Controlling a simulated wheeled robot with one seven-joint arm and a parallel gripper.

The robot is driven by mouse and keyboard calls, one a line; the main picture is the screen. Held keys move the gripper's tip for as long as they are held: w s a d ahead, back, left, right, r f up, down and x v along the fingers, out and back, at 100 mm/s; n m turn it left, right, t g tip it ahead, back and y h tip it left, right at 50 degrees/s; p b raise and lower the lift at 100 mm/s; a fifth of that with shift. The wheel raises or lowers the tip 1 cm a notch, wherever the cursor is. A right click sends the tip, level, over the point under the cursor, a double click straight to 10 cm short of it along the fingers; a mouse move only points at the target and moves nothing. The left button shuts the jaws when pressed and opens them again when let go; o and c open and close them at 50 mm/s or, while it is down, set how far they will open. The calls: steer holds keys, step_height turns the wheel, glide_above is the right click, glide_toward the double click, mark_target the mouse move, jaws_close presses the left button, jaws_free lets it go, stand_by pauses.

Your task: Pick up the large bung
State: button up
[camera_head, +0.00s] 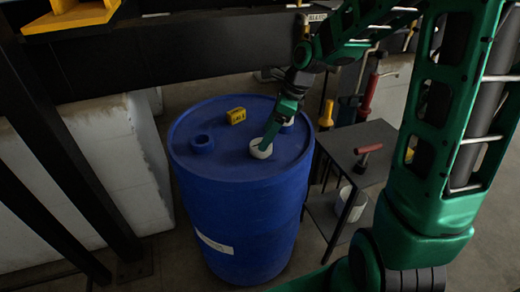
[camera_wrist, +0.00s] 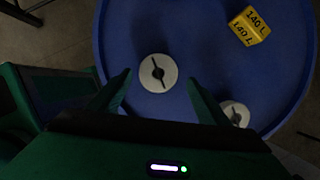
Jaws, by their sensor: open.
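Two round white bungs lie on top of a blue drum (camera_head: 235,170). The one that looks larger (camera_wrist: 158,72) has a dark slot across its middle and lies ahead, between the lines of my fingers in the wrist view. It shows near the drum's front right in the head view (camera_head: 261,151). The smaller-looking bung (camera_wrist: 236,112) is partly hidden by my right finger; in the head view it is mostly behind my gripper. My gripper (camera_wrist: 160,78) is open and empty above the drum top. Whether a finger touches the larger bung cannot be told.
A yellow block (camera_head: 236,116) marked "140 L" stands on the drum top (camera_wrist: 200,55). A raised blue port (camera_head: 202,143) is at the left. A dark side table (camera_head: 355,140) with a red-handled tool (camera_head: 369,150) stands right of the drum. A dark beam (camera_head: 170,60) crosses behind.

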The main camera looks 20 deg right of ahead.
mark_target(254, 145)
steer(key=shift+x, duration=2.9)
steer(key=shift+a+r, duration=0.1)
steer(key=shift+c, duration=0.7)
steer(key=c, duration=1)
